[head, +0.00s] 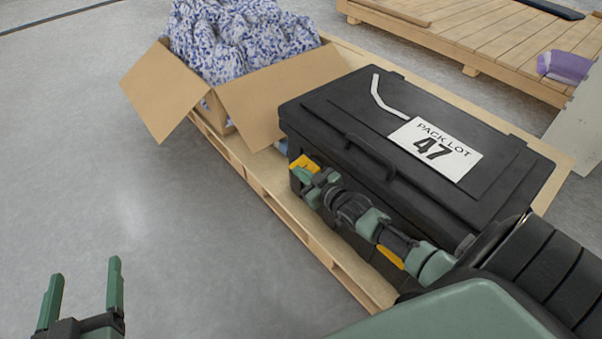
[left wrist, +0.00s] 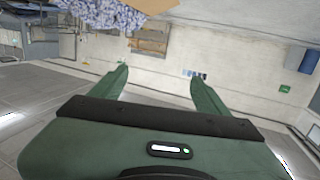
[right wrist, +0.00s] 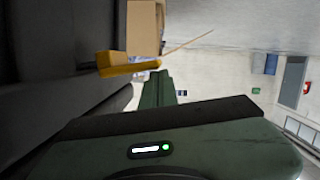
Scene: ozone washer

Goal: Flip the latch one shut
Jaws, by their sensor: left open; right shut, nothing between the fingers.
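A black case (head: 400,150) with its lid down sits on a wooden pallet. One yellow latch (head: 306,161) is at the left end of its front; a second yellow latch (head: 390,256) shows further right, partly behind my right arm. No mark tells which is latch one. My right gripper (head: 303,172) is shut and empty at the left latch. In the right wrist view that latch (right wrist: 128,69) stands out from the case wall, just beyond the shut fingers (right wrist: 158,88); I cannot tell whether they touch. My left gripper (head: 82,285) is open and empty above the floor, away from the case.
An open cardboard box (head: 275,95) with blue and white packing stands left of the case on the pallet (head: 262,192). The lid carries a handle (head: 370,155) and a white label (head: 435,148). Another pallet (head: 480,38) lies behind. The floor at left is clear.

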